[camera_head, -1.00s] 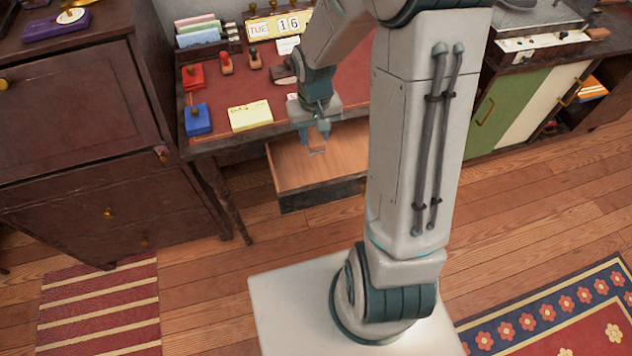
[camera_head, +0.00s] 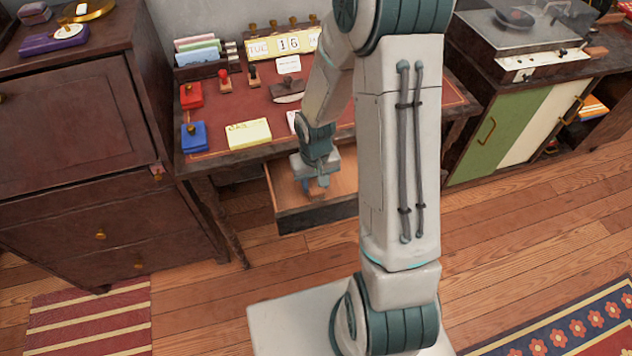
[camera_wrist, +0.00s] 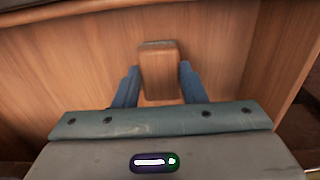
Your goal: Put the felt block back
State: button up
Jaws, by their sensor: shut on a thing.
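The felt block (camera_wrist: 159,74) is a small brown wooden block with a thin greyish strip along its far edge. It stands between the two blue fingers of my gripper (camera_wrist: 158,86) in the wrist view, and the gripper is shut on it. In the head view my gripper (camera_head: 317,188) is down at the open drawer (camera_head: 345,212), with the drawer's wooden bottom around it. The block is hard to make out there. I cannot tell whether the block touches the drawer bottom.
The drawer sticks out from under a red-topped desk (camera_head: 220,143). On the desk are a yellow pad (camera_head: 248,133), a blue ink pad (camera_head: 194,137), a red ink pad (camera_head: 191,96) and a rocker blotter (camera_head: 287,91). A dark cabinet (camera_head: 75,120) stands at left.

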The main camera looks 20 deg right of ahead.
aim_at(315, 185)
jog(key=o, duration=0.9)
jog(key=shift+f, duration=0.1)
jog(key=shift+o, duration=0.2)
notch_tip(315, 185, up, 12)
jog(key=p, duration=0.2)
jog(key=s+r+t, duration=0.2)
jog(key=s+r, duration=1.1)
jog(key=shift+s+r, duration=0.15)
jog(key=shift+s, duration=0.2)
jog(key=shift+a, duration=0.1)
